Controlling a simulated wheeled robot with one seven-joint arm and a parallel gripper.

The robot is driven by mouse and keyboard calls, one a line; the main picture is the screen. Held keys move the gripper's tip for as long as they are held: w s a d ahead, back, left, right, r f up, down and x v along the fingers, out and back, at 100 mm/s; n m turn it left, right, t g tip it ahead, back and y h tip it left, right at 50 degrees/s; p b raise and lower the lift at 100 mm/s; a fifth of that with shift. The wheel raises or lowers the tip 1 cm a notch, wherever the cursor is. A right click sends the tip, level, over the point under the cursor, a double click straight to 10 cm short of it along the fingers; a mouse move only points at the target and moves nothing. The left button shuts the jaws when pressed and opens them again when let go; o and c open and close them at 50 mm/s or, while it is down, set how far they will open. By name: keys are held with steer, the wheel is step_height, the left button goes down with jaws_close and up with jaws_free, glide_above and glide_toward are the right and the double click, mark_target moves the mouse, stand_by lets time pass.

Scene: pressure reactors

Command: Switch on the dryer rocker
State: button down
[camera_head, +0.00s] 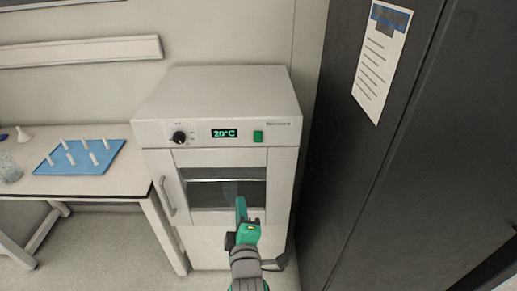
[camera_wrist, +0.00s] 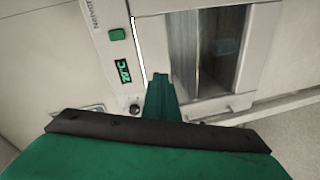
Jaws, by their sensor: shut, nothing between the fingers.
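The dryer (camera_head: 216,105) is a white cabinet with a glass-windowed door, a black knob (camera_head: 179,137) and a lit green display (camera_head: 224,133) reading 20°C. The green rocker (camera_head: 258,136) sits right of the display on the top panel. In the wrist view the rocker (camera_wrist: 117,34) shows at upper left, beside the display (camera_wrist: 123,71). My green gripper (camera_head: 241,206) is shut and empty in front of the door window, below the rocker. In the wrist view my gripper (camera_wrist: 160,82) points toward the door's edge, apart from the rocker. I cannot tell whether the fingers touch the door.
A door handle (camera_head: 167,196) stands out at the door's left. A table (camera_head: 106,185) at left holds a blue peg rack (camera_head: 80,171) and a white funnel (camera_head: 23,135). A tall dark cabinet (camera_head: 365,150) stands close on the right.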

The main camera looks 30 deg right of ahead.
steer(key=d+r+n+h, duration=0.1)
steer(key=d+r+n, duration=0.1)
steer(key=d+r, duration=0.4)
step_height(320, 180, up, 3)
steer(key=shift+w+d+f+g+h, duration=0.2)
steer(key=shift+w+d+g+h, duration=0.1)
steer(key=shift+w+d, duration=0.1)
